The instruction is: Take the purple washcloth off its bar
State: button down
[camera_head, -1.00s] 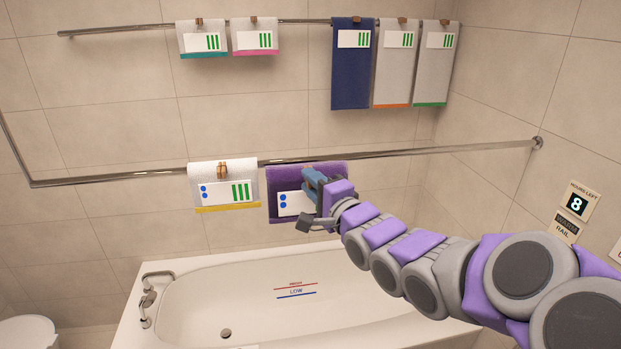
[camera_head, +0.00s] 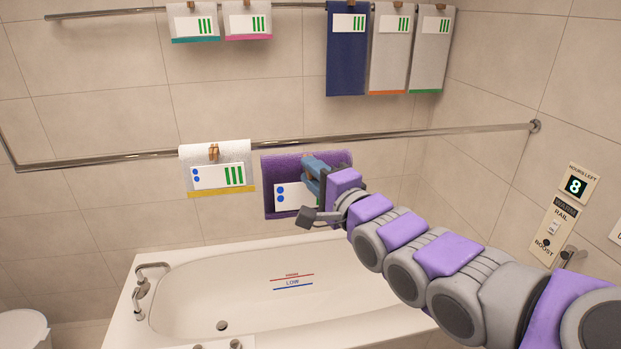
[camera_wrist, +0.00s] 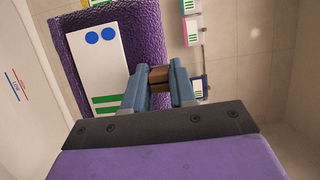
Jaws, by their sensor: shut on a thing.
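The purple washcloth (camera_head: 275,160) carries a white card with blue dots and is in front of the lower bar (camera_head: 400,135). The bar shows unbroken just above its top edge. My gripper (camera_head: 313,172) is at the cloth's right half and hides part of it and its card. In the wrist view my gripper (camera_wrist: 158,80) is shut on a brown clip (camera_wrist: 158,76) at the purple washcloth (camera_wrist: 147,35). The card's blue dots and green stripes show there.
A white washcloth with a yellow hem (camera_head: 215,157) hangs on the same bar, close to the left. Several towels, including a navy one (camera_head: 346,70), hang on the upper bar. A bathtub (camera_head: 190,275) lies below. A panel reading 8 (camera_head: 576,186) is on the right wall.

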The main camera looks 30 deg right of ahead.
jog(key=s+a+b, duration=0.2)
jog(key=s+b, duration=0.4)
jog(key=shift+s+b, duration=0.4)
